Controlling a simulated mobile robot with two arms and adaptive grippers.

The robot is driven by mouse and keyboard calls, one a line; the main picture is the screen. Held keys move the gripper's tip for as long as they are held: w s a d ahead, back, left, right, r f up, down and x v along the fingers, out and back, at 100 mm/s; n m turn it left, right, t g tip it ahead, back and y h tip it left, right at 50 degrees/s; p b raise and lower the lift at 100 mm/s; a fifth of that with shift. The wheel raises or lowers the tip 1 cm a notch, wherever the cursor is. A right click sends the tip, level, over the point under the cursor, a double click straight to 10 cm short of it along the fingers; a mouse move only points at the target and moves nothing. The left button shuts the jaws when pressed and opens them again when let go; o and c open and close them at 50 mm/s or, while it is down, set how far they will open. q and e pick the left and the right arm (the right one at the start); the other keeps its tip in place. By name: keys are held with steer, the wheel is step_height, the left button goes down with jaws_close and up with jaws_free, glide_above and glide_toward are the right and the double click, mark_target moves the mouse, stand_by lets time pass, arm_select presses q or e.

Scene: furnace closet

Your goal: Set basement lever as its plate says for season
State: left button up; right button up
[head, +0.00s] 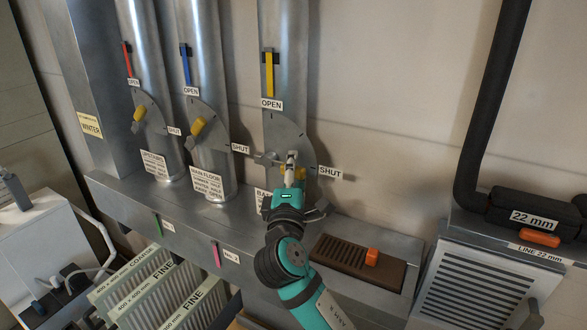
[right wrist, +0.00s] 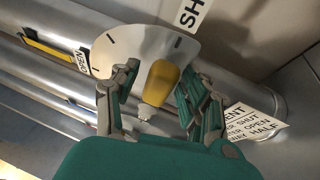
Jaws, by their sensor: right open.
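The basement lever has a yellow handle (right wrist: 160,82) on a round metal dial plate (head: 284,133) on the rightmost duct. OPEN is marked above it and SHUT to the right. My right gripper (head: 290,165) is at this lever. In the right wrist view its open fingers (right wrist: 158,85) stand on either side of the handle; contact is unclear. The duct's text plate (right wrist: 255,122) shows partly, with "SHUT", "OPEN" and "HALF" line ends; its left side is hidden. A yellowish sign (head: 91,125) at the left reads "WINTER". My left gripper is not in view.
Two other ducts carry yellow levers, on the left (head: 139,113) and in the middle (head: 198,126). A brown slotted panel with an orange knob (head: 372,257) lies right of my arm. A black pipe (head: 488,100) and louvred box (head: 475,288) stand at the right.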

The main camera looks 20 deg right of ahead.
jaws_close()
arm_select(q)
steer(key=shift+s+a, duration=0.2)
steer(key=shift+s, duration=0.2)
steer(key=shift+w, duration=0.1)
